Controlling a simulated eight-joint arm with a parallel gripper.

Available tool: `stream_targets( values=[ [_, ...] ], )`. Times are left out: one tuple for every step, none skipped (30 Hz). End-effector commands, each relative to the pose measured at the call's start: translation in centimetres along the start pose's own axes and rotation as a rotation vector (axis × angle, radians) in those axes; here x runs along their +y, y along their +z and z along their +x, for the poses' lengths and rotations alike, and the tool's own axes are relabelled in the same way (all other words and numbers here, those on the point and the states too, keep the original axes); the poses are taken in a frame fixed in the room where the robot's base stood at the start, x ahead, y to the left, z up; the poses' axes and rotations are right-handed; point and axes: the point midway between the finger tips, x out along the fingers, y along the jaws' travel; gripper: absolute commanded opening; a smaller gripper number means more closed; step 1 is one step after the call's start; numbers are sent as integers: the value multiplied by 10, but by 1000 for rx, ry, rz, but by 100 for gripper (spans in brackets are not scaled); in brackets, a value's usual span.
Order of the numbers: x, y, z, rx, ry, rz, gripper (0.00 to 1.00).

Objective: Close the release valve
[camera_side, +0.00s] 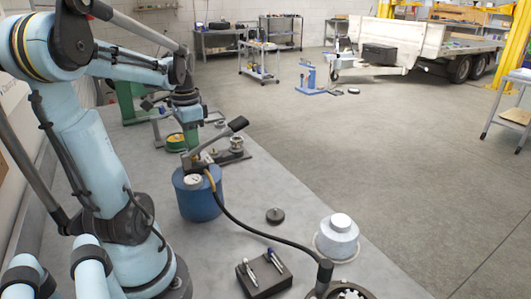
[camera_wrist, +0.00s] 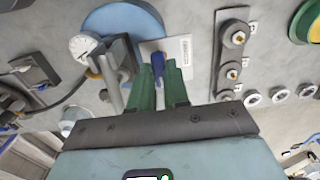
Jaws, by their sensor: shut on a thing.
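My gripper (camera_wrist: 160,68) has green fingers closed on a small blue valve knob (camera_wrist: 157,62), beside a white label plate (camera_wrist: 178,48) in the wrist view. In the side view my gripper (camera_side: 190,140) points down behind the blue cylindrical pump unit (camera_side: 200,204). The pump's blue round body also shows in the wrist view (camera_wrist: 112,16). A dial gauge (camera_wrist: 83,46) sits beside the valve. The knob is hidden in the side view, and the fingers cover part of it in the wrist view.
A lever with a black grip (camera_side: 237,124) rises close to my gripper. A black hose (camera_side: 255,230) runs from the pump across the bench. A white-grey cylinder (camera_side: 338,238) and a dark block with pins (camera_side: 264,275) stand nearer the front.

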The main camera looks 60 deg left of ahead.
Motion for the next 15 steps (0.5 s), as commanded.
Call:
stream_targets(
  values=[
    [0, 0, 0, 0, 0, -6, 0],
    [0, 0, 0, 0, 0, -11, 0],
    [0, 0, 0, 0, 1, -21, 0],
    [0, 0, 0, 0, 1, -30, 0],
    [0, 0, 0, 0, 1, -41, 0],
    [0, 0, 0, 0, 1, -57, 0],
    [0, 0, 0, 0, 2, -73, 0],
    [0, 0, 0, 0, 2, -88, 0],
    [0, 0, 0, 0, 2, -113, 0],
    [0, 0, 0, 0, 3, -134, 0],
    [0, 0, 0, 0, 3, -155, 0],
    [0, 0, 0, 0, 3, -187, 0],
    [0, 0, 0, 0, 3, -212, 0],
    [0, 0, 0, 0, 3, -239, 0],
    [0, 0, 0, 0, 3, -275, 0]
  ],
)
